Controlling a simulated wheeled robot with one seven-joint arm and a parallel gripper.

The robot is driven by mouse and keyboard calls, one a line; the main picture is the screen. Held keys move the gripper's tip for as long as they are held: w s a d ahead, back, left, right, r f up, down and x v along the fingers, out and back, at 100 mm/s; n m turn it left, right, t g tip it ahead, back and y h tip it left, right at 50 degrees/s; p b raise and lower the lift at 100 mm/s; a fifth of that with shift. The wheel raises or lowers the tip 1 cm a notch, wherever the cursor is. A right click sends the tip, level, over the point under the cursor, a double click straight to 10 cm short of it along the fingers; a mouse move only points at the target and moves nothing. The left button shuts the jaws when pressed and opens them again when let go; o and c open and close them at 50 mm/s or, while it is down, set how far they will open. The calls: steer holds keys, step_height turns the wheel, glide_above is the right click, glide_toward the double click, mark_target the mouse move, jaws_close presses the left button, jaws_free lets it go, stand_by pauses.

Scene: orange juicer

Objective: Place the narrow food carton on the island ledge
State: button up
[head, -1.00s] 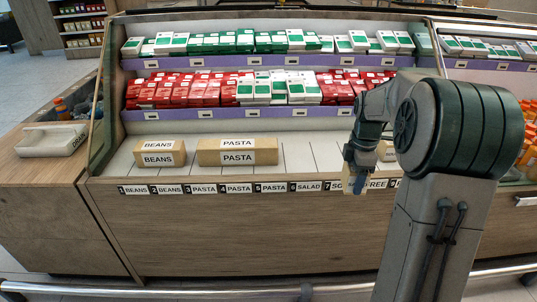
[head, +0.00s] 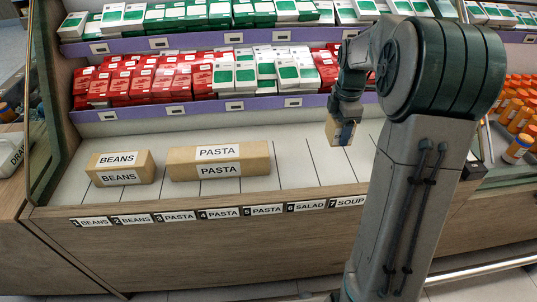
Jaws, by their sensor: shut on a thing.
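The narrow food carton (head: 336,136) is a small tan block. My gripper (head: 343,118) is shut on it from above, and the carton hangs below the fingers. The carton shows over the island ledge (head: 300,180), to the right of the pasta carton and above the salad and soup labels. I cannot tell whether it touches the ledge. My wrist and forearm hide part of the shelf behind, and my upper arm hides the ledge's right part.
A beans carton (head: 121,168) and a longer pasta carton (head: 218,161) stand on the ledge's left half. Numbered labels (head: 176,217) run along its front edge. Red boxes (head: 180,80) and green-white boxes fill the shelves behind. Orange-capped bottles (head: 517,148) stand at right.

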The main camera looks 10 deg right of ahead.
steer(key=a+f, duration=0.2)
steer(key=a, duration=0.1)
steer(key=w+a+f+b, duration=0.1)
steer(key=a+f, duration=0.1)
steer(key=a, duration=0.2)
steer(key=a+f+b, duration=0.1)
steer(key=a+f, duration=0.1)
steer(key=a, duration=0.2)
steer(key=shift+w+f, duration=0.2)
steer(key=shift+f, duration=0.2)
steer(key=shift+f+b, duration=0.45)
steer(key=shift+f, duration=1.45)
steer(key=shift+f, duration=0.2)
steer(key=o, duration=1)
steer(key=shift+r, duration=0.1)
